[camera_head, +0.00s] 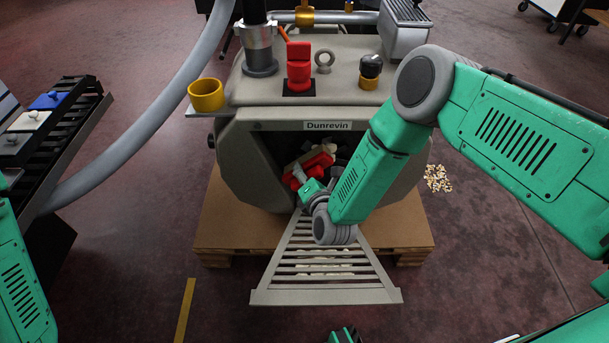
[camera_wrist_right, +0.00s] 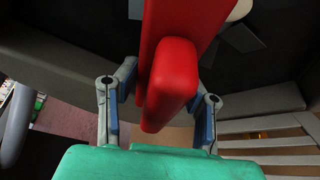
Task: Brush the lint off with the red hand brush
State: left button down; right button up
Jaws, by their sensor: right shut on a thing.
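The red hand brush (camera_head: 314,165) is inside the dark front opening of the grey machine (camera_head: 240,150) labelled "Dunrevin". My right gripper (camera_head: 302,178) reaches into that opening and is shut on the brush's red handle. In the right wrist view, the brush handle (camera_wrist_right: 172,85) sits between the two fingers of my right gripper (camera_wrist_right: 160,108). The brush's far end and bristles are hard to make out. Pale stuff, perhaps lint, shows between the slats of the sloping grid (camera_head: 325,296) below the opening. My left arm shows at the left edge, but I cannot make out its gripper.
The machine stands on a wooden pallet (camera_head: 228,232). A yellow cup (camera_head: 206,95), a red lever (camera_head: 299,68) and a black knob (camera_head: 371,66) are on it. A grey hose (camera_head: 150,125) curves down at left beside a black rack (camera_head: 60,135). Pale bits (camera_head: 438,179) lie on the floor at right.

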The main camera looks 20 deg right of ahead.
jog(key=shift+w+d, duration=0.25)
jog(key=shift+w, duration=0.7)
jog(key=shift+s+d, duration=0.1)
jog(key=shift+d, duration=0.05)
